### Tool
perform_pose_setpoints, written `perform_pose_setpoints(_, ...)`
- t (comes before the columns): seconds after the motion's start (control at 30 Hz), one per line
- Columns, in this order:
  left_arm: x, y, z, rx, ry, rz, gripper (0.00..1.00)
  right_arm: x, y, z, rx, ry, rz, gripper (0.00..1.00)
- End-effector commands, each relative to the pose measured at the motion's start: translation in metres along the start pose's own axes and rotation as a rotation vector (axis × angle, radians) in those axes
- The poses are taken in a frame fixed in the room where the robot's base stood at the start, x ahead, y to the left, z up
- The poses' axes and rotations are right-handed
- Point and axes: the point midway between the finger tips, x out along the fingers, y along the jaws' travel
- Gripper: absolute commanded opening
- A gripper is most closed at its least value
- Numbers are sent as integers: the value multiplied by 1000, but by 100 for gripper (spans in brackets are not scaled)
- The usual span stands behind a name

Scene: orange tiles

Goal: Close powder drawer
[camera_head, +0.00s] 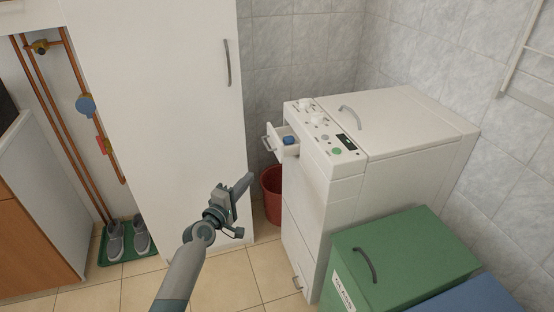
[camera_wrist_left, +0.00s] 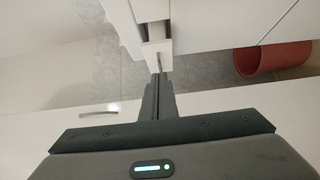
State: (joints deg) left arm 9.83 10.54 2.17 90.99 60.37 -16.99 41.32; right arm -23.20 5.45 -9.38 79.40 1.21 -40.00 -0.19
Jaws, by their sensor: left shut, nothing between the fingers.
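The white powder drawer (camera_head: 280,143) sticks out of the upper left side of the white washing machine (camera_head: 330,190), with a blue compartment piece (camera_head: 289,140) inside it. A small handle is on its outer face. My left gripper (camera_head: 246,183) is shut and empty, in front of the drawer and lower in the head view, apart from it there. In the left wrist view the gripper's fingertips (camera_wrist_left: 158,78) point toward the drawer (camera_wrist_left: 157,50) and its handle; I cannot tell whether they touch. My right gripper is not in view.
A red bucket (camera_head: 271,195) stands on the floor beside the machine, behind my gripper; it also shows in the left wrist view (camera_wrist_left: 275,60). A tall white cabinet (camera_head: 160,110) is at left. A green lidded box (camera_head: 400,260) stands in front of the machine. Shoes (camera_head: 128,240) lie on a green mat.

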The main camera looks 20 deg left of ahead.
Motion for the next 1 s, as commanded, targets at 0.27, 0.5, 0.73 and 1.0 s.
perform_pose_setpoints(0.27, 1, -1, 0, 2, 0, -2, 0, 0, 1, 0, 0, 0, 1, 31)
perform_pose_setpoints(0.5, 15, -1, 0, 2, 0, -1, 0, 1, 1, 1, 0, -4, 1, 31)
perform_pose_setpoints(0.73, 47, -1, 0, 3, 0, 0, 0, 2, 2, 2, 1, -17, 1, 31)
perform_pose_setpoints(1.0, 91, -2, 0, 4, 0, -1, 0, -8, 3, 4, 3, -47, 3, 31)
